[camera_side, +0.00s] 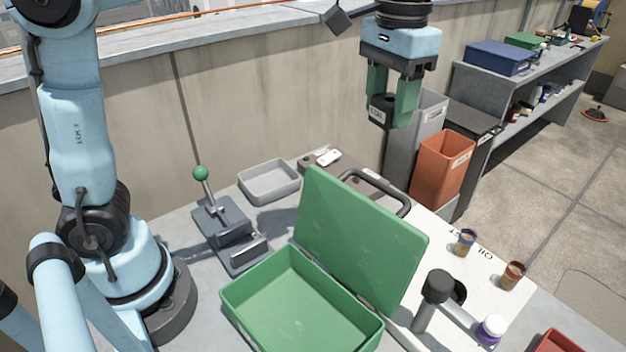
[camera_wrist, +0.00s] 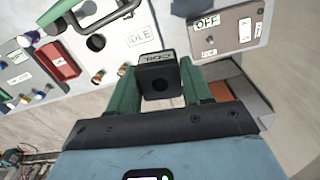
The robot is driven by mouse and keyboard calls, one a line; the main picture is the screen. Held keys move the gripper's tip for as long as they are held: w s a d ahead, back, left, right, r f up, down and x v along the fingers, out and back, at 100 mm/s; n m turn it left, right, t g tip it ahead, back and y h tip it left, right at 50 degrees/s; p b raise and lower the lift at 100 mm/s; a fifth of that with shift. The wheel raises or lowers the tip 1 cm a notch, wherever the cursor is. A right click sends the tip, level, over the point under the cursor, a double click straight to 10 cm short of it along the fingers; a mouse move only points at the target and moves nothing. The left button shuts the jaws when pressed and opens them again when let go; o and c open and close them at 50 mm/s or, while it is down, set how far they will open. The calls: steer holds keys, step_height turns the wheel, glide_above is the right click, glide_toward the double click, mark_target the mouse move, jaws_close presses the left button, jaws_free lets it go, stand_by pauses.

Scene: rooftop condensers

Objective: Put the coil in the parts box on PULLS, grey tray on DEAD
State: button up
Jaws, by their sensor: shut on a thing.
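My gripper (camera_side: 392,112) is shut on a small black coil, a block with a round hole and a pale label, held high in the air. In the wrist view the coil (camera_wrist: 159,80) sits between the green fingers, its label partly readable as COIL. The green parts box (camera_side: 300,305) stands on the bench with its lid up, and its visible inside is empty. My gripper is above and to the right of it. The grey tray (camera_side: 268,182) lies empty on the bench near the wall, behind the box. I cannot read PULLS or DEAD anywhere.
An orange bin (camera_side: 442,170) and a grey bin (camera_side: 400,150) stand beyond the bench. A lever with a green knob (camera_side: 200,174) is left of the box. A white board (camera_side: 440,265) holds small cups and a dark-topped post (camera_side: 437,290). A shelf (camera_side: 530,80) stands behind.

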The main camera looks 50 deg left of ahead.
steer(key=s+d+m, duration=0.6)
steer(key=s+m, duration=0.2)
steer(key=s, duration=0.3)
steer(key=m, duration=0.7)
glide_above(300, 330)
step_height(300, 330, down, 15)
steer(key=shift+f, duration=4.9)
steer(key=shift+f, duration=0.15)
steer(key=o, duration=1.3)
step_height(300, 330, up, 12)
